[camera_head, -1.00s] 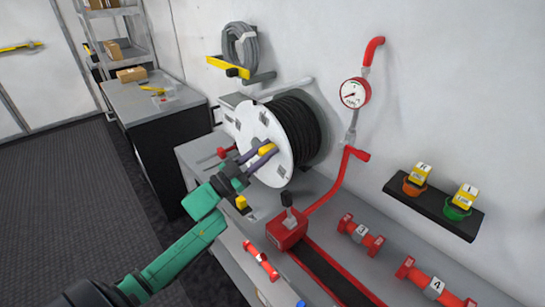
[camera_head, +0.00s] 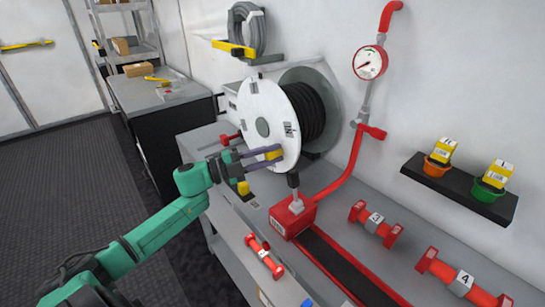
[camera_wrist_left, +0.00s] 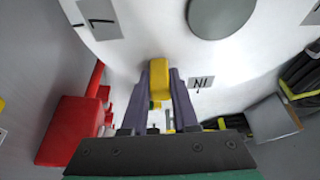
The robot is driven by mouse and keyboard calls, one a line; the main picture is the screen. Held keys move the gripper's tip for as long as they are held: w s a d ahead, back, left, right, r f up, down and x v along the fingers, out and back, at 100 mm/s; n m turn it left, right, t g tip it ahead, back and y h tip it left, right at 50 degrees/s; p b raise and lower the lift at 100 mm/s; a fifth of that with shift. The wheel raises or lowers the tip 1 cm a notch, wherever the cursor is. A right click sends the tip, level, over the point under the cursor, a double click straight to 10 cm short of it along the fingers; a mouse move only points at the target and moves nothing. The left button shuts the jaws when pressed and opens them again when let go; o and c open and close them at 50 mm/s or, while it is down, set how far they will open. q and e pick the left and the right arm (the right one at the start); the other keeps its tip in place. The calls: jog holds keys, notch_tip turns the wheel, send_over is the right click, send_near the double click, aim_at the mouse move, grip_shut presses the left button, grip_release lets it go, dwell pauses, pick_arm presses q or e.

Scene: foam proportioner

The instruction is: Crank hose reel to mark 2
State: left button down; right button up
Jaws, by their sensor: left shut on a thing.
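The hose reel (camera_head: 262,105) has a white disc face with dark hose wound behind it, and stands on the grey bench by the wall. Its yellow crank handle (camera_head: 273,153) is at the lower right part of the disc. My left gripper (camera_head: 268,156) is shut on the handle. In the left wrist view the fingers close on both sides of the yellow handle (camera_wrist_left: 158,80), in front of the white disc (camera_wrist_left: 130,50). Small dark-marked labels show on the disc, one (camera_wrist_left: 200,82) right of the handle. I cannot read them surely. My right gripper is not in view.
A red box with a lever (camera_head: 292,215) stands on the bench right of the reel. A red pipe with a gauge (camera_head: 370,62) runs up the wall. Red couplings (camera_head: 376,224) lie on the bench. A shelf (camera_head: 458,187) holds orange and green cups.

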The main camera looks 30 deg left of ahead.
pick_arm(q)
jog(key=shift+w+a+f+m+g+y+b, duration=0.2)
jog(key=shift+a+f+m+g+b, duration=0.15)
jog(key=shift+f+m+b, duration=0.45)
jog(key=shift+w+a+f+m+g+y+b, duration=0.1)
jog(key=shift+a+f+m+g+y+b, duration=0.25)
jog(key=shift+m, duration=0.65)
jog(key=shift+f, duration=0.1)
jog(key=c, duration=0.7)
grip_release()
jog(key=shift+s, duration=0.1)
jog(key=shift+a, duration=0.1)
jog(key=v, duration=0.7)
jog(key=b+v, duration=0.1)
jog(key=v, duration=0.6)
jog(key=shift+s+a+f, duration=0.15)
